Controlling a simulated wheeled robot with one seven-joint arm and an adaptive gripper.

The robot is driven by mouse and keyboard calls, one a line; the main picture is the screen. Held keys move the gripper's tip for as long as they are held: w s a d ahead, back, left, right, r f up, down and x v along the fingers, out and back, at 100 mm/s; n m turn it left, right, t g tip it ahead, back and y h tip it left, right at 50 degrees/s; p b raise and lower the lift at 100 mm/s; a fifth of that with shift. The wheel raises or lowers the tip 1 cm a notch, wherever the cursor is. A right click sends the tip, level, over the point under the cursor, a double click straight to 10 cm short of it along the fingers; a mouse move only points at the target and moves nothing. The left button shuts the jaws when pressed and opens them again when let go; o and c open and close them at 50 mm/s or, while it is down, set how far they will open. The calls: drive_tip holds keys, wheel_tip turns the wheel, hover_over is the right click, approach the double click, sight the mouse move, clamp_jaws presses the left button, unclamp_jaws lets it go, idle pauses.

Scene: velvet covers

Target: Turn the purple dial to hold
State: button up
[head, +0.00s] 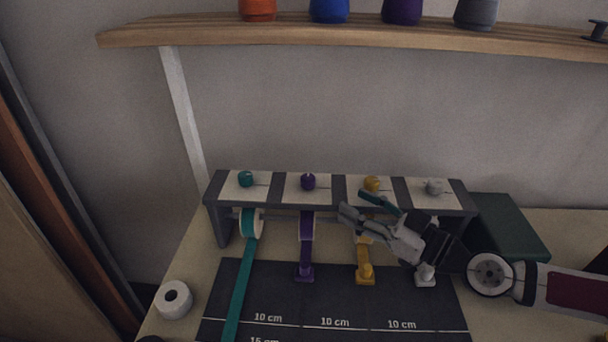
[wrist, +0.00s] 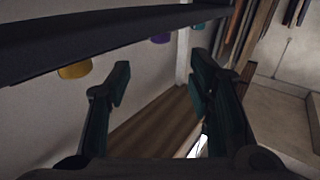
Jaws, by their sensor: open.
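The purple dial (head: 308,182) is a small knob on a pale panel on top of the dark rack (head: 330,198), second from the left. A small light mark shows on its far side; I cannot read its setting or any label. My gripper (head: 357,205) is open and empty, right of the purple dial and close to the yellow dial (head: 372,184), with its fingers pointing left. In the wrist view, the open fingers (wrist: 158,80) have nothing between them; a purple knob (wrist: 160,38) and a nearer yellow knob (wrist: 75,70) show at the bar's edge.
A teal dial (head: 246,179) and a grey dial (head: 434,187) are at the rack's ends. Ribbons hang below onto the dark measuring mat (head: 290,305). A white roll (head: 173,299) stands left, a green box (head: 508,228) right. A wooden shelf (head: 330,30) with spools is above.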

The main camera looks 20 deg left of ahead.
sight(314, 181)
drive_tip(key=p+x, duration=0.2)
drive_tip(key=x, duration=1.1)
drive_tip(key=shift+w+a, duration=0.1)
drive_tip(key=shift+a, duration=0.25)
clamp_jaws()
